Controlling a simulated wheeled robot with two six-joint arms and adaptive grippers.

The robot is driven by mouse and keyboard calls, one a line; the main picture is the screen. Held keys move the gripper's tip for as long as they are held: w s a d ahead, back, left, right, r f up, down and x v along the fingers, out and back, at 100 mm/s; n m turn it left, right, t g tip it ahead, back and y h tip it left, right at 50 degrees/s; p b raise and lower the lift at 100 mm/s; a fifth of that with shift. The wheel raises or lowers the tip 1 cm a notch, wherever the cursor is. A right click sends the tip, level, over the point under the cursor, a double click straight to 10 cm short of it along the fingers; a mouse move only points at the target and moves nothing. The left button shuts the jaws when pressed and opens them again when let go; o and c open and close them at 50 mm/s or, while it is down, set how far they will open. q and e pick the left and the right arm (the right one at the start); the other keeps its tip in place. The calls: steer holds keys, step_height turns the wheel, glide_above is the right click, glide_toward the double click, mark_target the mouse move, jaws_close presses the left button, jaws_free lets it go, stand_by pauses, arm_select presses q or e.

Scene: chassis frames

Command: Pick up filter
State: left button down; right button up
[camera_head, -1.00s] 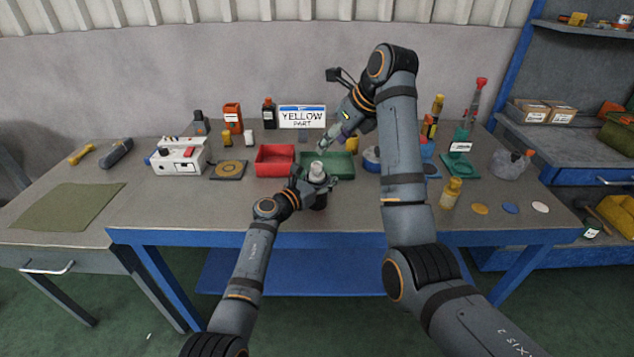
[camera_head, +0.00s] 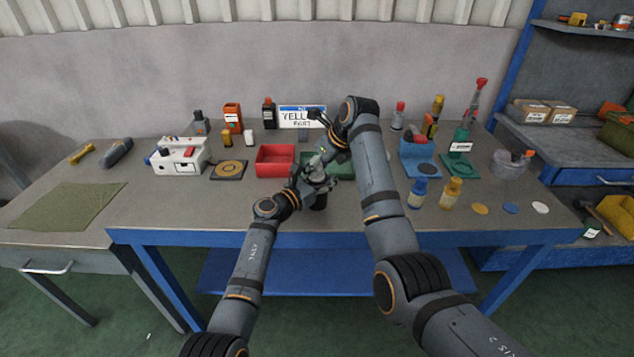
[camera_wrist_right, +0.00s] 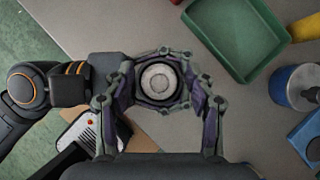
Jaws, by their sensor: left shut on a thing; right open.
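The filter (camera_wrist_right: 158,78) is a cylinder with a pale round top and a dark body. In the right wrist view its top faces the camera, between the fingers of my right gripper (camera_wrist_right: 155,100). In the head view my left gripper (camera_head: 310,190) is shut on the filter near the front of the bench, and the filter's dark lower part (camera_head: 319,202) shows below it. My right gripper, also in the head view (camera_head: 318,166), is open directly above. The arms hide most of the filter there. I cannot tell whether the right fingers touch it.
A green tray (camera_wrist_right: 204,22) lies just behind the grippers, beside a red tray (camera_head: 275,172). A sign (camera_head: 296,115) stands at the back. Blue (camera_head: 418,193) and yellow (camera_head: 451,194) bottles stand to the right.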

jaws_close()
stand_by(0.3)
step_height(320, 180, up, 10)
arm_select(q)
steer(key=shift+c, duration=2)
jaws_free()
